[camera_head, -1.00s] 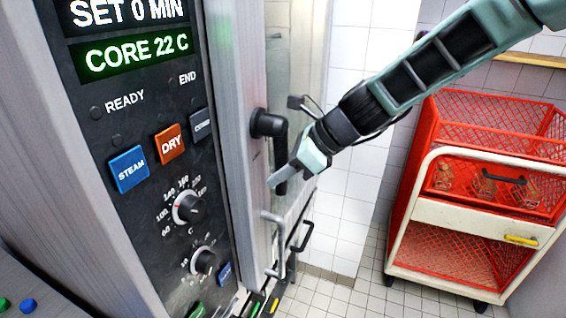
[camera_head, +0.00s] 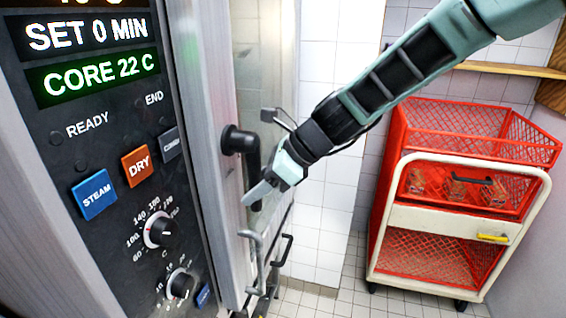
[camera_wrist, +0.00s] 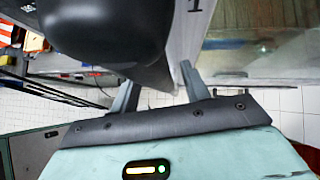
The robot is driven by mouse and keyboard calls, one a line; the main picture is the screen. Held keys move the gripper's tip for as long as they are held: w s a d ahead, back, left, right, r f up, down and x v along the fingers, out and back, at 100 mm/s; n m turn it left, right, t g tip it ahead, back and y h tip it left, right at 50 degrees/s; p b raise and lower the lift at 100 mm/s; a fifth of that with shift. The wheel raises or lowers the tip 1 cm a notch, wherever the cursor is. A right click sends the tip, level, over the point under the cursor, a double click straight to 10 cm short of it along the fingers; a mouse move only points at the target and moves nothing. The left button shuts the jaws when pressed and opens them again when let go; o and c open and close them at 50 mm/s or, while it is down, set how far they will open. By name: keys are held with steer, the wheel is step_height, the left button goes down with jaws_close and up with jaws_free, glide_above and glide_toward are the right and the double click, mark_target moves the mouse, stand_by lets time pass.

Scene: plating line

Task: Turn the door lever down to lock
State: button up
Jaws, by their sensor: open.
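The black door lever (camera_head: 252,160) is on the oven door's edge, in the middle of the head view. Its round hub is at the top and its handle points down. My gripper (camera_head: 256,193) is at the lower part of the handle, partly in front of it. In the wrist view, a large dark rounded form, which looks like the lever (camera_wrist: 125,45), fills the top beyond the two fingers. My gripper (camera_wrist: 158,88) is open there, its fingers spread apart. I cannot tell whether a finger touches the handle.
The control panel (camera_head: 110,120) with its displays, buttons and knobs is left of the door. Metal and black handles (camera_head: 262,265) stick out below the lever. A red mesh cart (camera_head: 455,150) stands at the right by the tiled wall. Tiled floor is open between.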

steer(key=b+v, duration=0.3)
steer(key=v, duration=1.3)
steer(key=shift+d+r, duration=0.15)
steer(key=shift+r, duration=0.1)
steer(key=s+d+f+n+h+b, duration=0.2)
steer(key=s+f+n+h+b, duration=0.1)
steer(key=s+f+n, duration=0.8)
steer(key=s+d+f+n+g+h+b, duration=0.1)
steer(key=s+f+n+h, duration=0.4)
steer(key=s+f+n, duration=0.6)
steer(key=s+d+n+b, duration=0.1)
steer(key=s+n+b, duration=0.1)
steer(key=n, duration=0.3)
steer(key=shift+s+d+f+n, duration=0.3)
steer(key=shift+s+d, duration=0.1)
steer(key=shift+s, duration=0.15)
